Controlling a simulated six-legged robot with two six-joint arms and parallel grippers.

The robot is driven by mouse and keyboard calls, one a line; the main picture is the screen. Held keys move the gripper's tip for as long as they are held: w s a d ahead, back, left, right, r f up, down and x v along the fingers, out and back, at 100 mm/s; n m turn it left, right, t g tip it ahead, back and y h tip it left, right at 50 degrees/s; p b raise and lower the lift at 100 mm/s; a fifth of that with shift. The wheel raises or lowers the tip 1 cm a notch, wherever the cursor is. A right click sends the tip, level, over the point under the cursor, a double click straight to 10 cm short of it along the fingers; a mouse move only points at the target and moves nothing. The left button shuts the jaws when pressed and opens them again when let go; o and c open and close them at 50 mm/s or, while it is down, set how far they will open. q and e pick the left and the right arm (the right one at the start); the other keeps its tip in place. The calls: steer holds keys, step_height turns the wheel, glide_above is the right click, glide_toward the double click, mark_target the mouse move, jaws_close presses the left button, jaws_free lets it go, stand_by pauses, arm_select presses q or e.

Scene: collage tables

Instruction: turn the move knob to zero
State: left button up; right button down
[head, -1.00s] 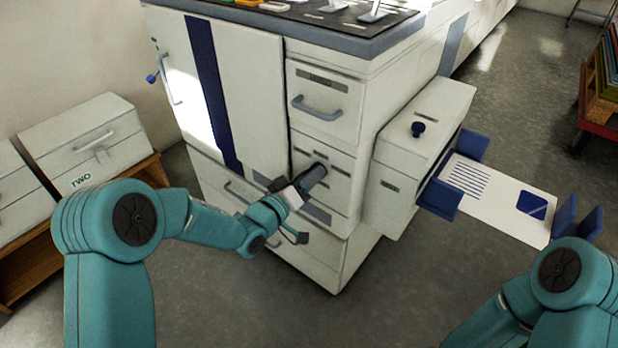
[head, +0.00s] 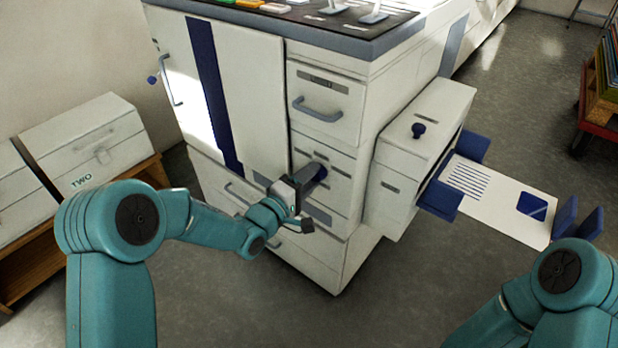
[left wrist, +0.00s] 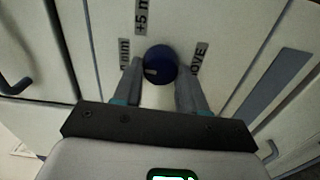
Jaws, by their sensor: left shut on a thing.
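The move knob (left wrist: 160,60) is a round dark blue knob on the white machine's front, seen in the left wrist view between my fingers. A pale mark shows on its face. Labels around it read "+5 m", "mm" and "OVE", partly cut off. My left gripper (left wrist: 160,90) is shut on the knob, one finger on each side. In the head view the left gripper (head: 315,178) reaches the knob on the panel below the small drawer, and the knob is mostly hidden there. My right arm shows at the lower right; its gripper is not clearly visible.
The white machine (head: 250,90) has a drawer (head: 325,103) above the knob. A side box (head: 405,165) with a small blue knob (head: 418,130) stands right, with a printed sheet (head: 495,195) and blue guides. White boxes (head: 95,145) stand left. Grey floor is clear in front.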

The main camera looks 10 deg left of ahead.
arm_select(q)
steer(key=shift+n, duration=0.3)
steer(key=o, duration=1)
steer(key=shift+o, duration=0.2)
steer(key=p+v, duration=0.3)
steer(key=v, duration=1.3)
steer(key=shift+s, duration=0.15)
steer(key=shift+a, duration=0.1)
